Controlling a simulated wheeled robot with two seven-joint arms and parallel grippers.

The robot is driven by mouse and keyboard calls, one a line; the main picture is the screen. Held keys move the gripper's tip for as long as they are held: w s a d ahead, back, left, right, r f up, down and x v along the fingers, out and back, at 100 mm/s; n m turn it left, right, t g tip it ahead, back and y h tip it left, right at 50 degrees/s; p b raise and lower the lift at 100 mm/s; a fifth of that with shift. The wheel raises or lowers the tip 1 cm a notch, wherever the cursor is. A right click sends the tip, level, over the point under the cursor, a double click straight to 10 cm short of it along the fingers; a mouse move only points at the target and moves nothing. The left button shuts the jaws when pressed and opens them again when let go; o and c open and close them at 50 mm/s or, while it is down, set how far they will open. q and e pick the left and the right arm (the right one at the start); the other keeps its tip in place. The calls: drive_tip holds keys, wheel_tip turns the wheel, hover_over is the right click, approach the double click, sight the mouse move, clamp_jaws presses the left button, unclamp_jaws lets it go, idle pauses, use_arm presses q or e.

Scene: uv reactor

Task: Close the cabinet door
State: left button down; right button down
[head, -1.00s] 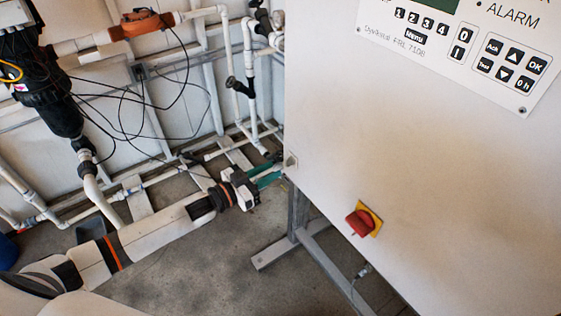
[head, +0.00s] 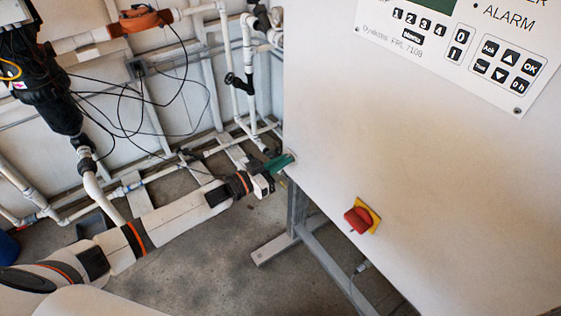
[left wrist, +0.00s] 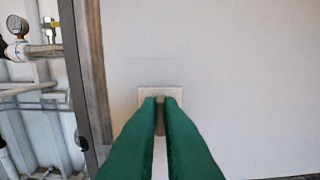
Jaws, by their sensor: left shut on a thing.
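The cabinet door (head: 420,150) is a large white panel on the right of the head view, and it fills much of the left wrist view (left wrist: 240,80). A small square handle plate (left wrist: 160,92) sits near its left edge. My left gripper (head: 289,159), with green fingers, reaches this handle from the left. In the left wrist view the fingers are shut on the handle's narrow middle part, which they partly hide. A brownish frame strip (left wrist: 86,80) runs beside the door's left edge. I cannot tell how far the door stands open. My right gripper is not in view.
A control panel (head: 465,45) and a red and yellow rotary switch (head: 362,216) are on the door. A grey metal stand (head: 296,215) is below the cabinet. White pipes (head: 230,60), black cables and a black filter housing (head: 48,105) fill the left back. Concrete floor (head: 200,265) is clear in front.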

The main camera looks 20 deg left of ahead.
use_arm(q)
drive_tip(key=shift+m, duration=0.4)
drive_tip(key=m+b, duration=0.2)
drive_tip(key=m, duration=0.4)
drive_tip(key=m+b, duration=0.2)
drive_tip(key=m, duration=0.4)
drive_tip(key=shift+s+d+f, duration=0.1)
drive_tip(key=shift+d+f, duration=0.05)
drive_tip(key=shift+f, duration=0.05)
drive_tip(key=m+b, duration=0.1)
drive_tip(key=m, duration=0.3)
drive_tip(key=shift+m, duration=0.3)
idle(0.3)
